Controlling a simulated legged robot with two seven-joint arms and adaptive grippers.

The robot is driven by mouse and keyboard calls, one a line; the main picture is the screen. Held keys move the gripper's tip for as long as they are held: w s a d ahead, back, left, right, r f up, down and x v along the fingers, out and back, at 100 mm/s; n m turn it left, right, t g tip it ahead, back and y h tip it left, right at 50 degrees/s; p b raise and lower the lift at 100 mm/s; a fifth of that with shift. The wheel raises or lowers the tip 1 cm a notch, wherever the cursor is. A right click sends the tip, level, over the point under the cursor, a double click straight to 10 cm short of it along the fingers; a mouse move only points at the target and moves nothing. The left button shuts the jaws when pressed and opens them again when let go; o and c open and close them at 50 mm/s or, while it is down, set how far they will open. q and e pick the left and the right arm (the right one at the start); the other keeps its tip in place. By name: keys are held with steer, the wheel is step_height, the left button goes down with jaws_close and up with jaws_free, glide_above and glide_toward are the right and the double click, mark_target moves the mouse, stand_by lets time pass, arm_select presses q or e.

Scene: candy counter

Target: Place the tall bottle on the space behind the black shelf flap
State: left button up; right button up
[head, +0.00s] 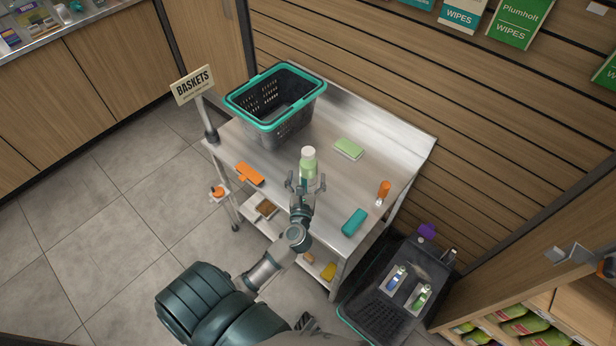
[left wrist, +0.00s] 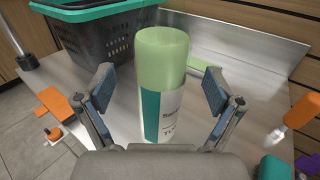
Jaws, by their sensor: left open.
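The tall bottle (head: 308,163) is light green with a pale cap and a white and teal label. It stands upright on the metal table (head: 372,130). My left gripper (head: 306,186) is open at the near side of the bottle. In the left wrist view, the bottle (left wrist: 164,85) stands between the two spread fingers of the left gripper (left wrist: 160,95), with a gap on each side. I cannot make out a black shelf flap for certain. My right gripper is not in view.
A black basket with a teal rim (head: 236,105) stands at the table's back left. A green pack (head: 349,149), an orange item (head: 249,174), a teal item (head: 354,222) and an orange bottle (head: 384,190) are around the bottle.

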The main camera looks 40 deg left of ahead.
arm_select(q)
steer(key=x, duration=0.4)
steer(key=shift+d, duration=0.1)
jaws_close()
